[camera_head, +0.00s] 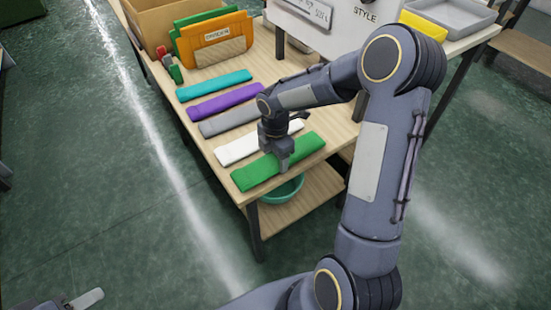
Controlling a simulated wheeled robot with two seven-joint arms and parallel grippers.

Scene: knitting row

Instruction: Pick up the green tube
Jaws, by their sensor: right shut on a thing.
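The green tube (257,172) is a flat folded strip lying at the near edge of the wooden table. My right gripper (283,160) is over its middle, pointing down, with its fingers shut on the tube. The gripper hides a small part of the tube's middle. The tube appears to rest on or very close to the tabletop. Part of my left arm (90,298) shows at the bottom left edge; its gripper's jaw state is not clear.
White (240,148), grey (225,122), purple (222,102) and teal (212,86) strips lie in a row behind the green one. Orange and green folders (217,42) and a cardboard box (165,15) stand at the back. A teal bowl (284,190) sits on the lower shelf.

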